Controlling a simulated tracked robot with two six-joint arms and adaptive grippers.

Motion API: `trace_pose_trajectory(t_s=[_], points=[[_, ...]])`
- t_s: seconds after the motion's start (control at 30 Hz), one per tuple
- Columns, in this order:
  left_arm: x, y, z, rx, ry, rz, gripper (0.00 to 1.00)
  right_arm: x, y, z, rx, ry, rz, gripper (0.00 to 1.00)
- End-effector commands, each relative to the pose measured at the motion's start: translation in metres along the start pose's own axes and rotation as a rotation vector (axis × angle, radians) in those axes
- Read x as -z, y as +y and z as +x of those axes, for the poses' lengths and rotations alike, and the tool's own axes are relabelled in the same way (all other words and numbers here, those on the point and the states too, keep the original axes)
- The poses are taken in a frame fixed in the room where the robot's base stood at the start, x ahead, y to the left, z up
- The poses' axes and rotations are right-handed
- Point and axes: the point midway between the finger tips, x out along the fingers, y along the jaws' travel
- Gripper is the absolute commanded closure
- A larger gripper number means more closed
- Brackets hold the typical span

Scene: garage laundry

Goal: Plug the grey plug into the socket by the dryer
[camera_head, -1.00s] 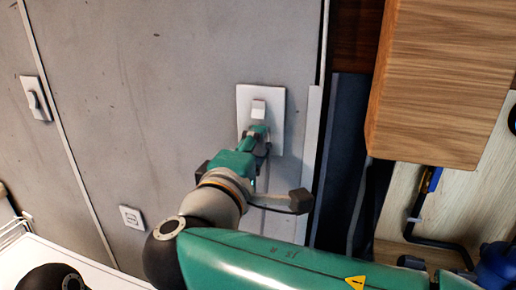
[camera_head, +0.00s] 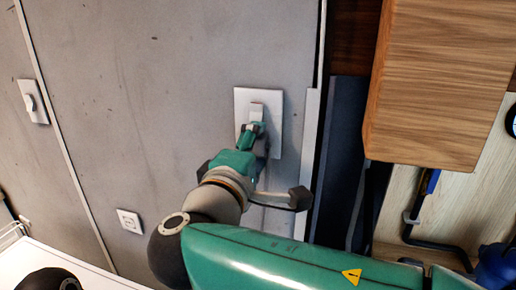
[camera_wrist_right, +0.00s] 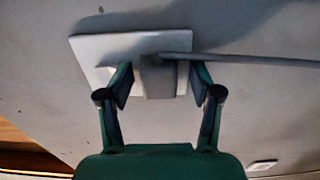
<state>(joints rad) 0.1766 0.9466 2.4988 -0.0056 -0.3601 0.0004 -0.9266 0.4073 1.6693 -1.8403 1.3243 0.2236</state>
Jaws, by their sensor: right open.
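The grey plug (camera_head: 257,111) sits against the white wall plate (camera_head: 274,141) of the socket. In the right wrist view the plug (camera_wrist_right: 159,84) is up against the socket plate (camera_wrist_right: 100,48), and its grey cable runs off to the right. I cannot tell how deep its pins are. My right gripper (camera_head: 252,130) is at the plug, just below its visible top in the head view. In the wrist view its two fingers (camera_wrist_right: 161,82) stand apart on either side of the plug, with gaps. My left gripper is not in view.
A switch (camera_head: 33,103) and a smaller wall plate (camera_head: 130,221) are on the grey wall to the left. A wooden cabinet (camera_head: 440,85) juts out at the upper right. A white surface (camera_head: 95,278) lies at the lower left.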

Motion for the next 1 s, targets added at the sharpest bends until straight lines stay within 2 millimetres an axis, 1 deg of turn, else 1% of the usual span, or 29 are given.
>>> trace_pose_trajectory(t_s=[0.17, 0.27, 0.37, 0.6, 0.73, 0.83, 1.0], points=[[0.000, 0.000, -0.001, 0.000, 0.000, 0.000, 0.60, 0.000, 0.001, -0.003, -0.002, 0.001, 0.001, 0.34], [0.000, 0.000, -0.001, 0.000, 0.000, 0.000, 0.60, 0.001, 0.001, -0.010, -0.002, 0.003, 0.001, 0.34], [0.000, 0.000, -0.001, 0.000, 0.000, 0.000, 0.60, 0.001, 0.001, -0.024, -0.003, 0.004, 0.001, 0.34], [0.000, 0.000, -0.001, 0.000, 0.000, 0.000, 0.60, 0.001, 0.000, -0.073, -0.002, 0.006, 0.001, 0.34], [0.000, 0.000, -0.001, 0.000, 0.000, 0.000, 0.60, 0.001, 0.000, -0.096, -0.001, 0.004, 0.001, 0.34], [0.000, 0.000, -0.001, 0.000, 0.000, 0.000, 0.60, 0.001, -0.001, -0.109, 0.000, 0.003, 0.001, 0.34], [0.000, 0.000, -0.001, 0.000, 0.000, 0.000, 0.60, 0.000, -0.001, -0.120, 0.000, 0.001, 0.000, 0.34]])
